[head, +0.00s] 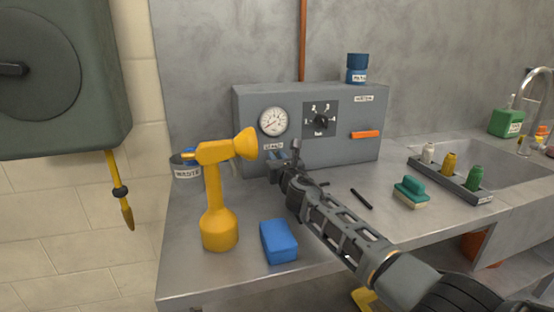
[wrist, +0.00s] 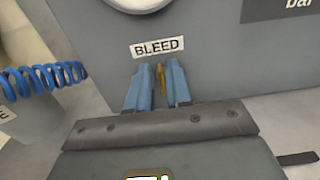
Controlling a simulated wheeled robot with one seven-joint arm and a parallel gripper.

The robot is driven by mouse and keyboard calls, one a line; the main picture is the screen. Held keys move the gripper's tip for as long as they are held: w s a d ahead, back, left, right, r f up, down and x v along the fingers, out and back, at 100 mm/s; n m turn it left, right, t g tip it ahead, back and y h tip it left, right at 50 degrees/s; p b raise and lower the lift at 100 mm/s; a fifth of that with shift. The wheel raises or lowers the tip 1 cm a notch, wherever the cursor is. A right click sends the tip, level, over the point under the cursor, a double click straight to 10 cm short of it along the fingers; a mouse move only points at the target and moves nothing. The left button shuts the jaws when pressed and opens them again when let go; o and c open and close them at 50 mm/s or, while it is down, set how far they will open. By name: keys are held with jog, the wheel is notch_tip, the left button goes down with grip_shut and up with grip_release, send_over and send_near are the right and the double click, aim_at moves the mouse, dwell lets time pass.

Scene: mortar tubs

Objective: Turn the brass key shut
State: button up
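The brass key (wrist: 161,78) is a small gold-coloured piece on the grey panel (head: 348,148), just under the BLEED label (wrist: 157,47). In the wrist view it stands upright, seen nearly edge-on, between the two blue fingers of my gripper (wrist: 159,86). The fingers are close together on either side of it and look shut on it, with its lower part hidden between them. In the head view my gripper (head: 283,160) is at the lower left of the panel front, and the key cannot be made out there.
A round gauge (head: 273,121), a black dial (head: 321,119) and an orange handle (head: 365,134) are on the panel. A yellow horn-like tool (head: 218,215) and a blue block (head: 278,241) stand left of my arm.

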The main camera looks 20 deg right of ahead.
grip_shut()
jog(key=m, duration=0.3)
jog(key=shift+d+f+m+b, duration=0.1)
jog(key=shift+d+m+b, duration=0.1)
jog(key=shift+m+b, duration=0.15)
jog(key=m, duration=0.4)
jog(key=shift+d+m+b, duration=0.1)
jog(key=shift+m+b, duration=0.25)
jog(key=shift+b, duration=0.05)
jog(key=m, duration=0.3)
jog(key=m+b, duration=0.1)
jog(key=shift+d+f, duration=0.1)
jog(key=shift+f, duration=0.15)
jog(key=shift+d+f+m+b, duration=0.15)
jog(key=shift+m+b, duration=0.35)
jog(key=shift+m, duration=2.3)
jog(key=shift+o, duration=1.8)
grip_release()
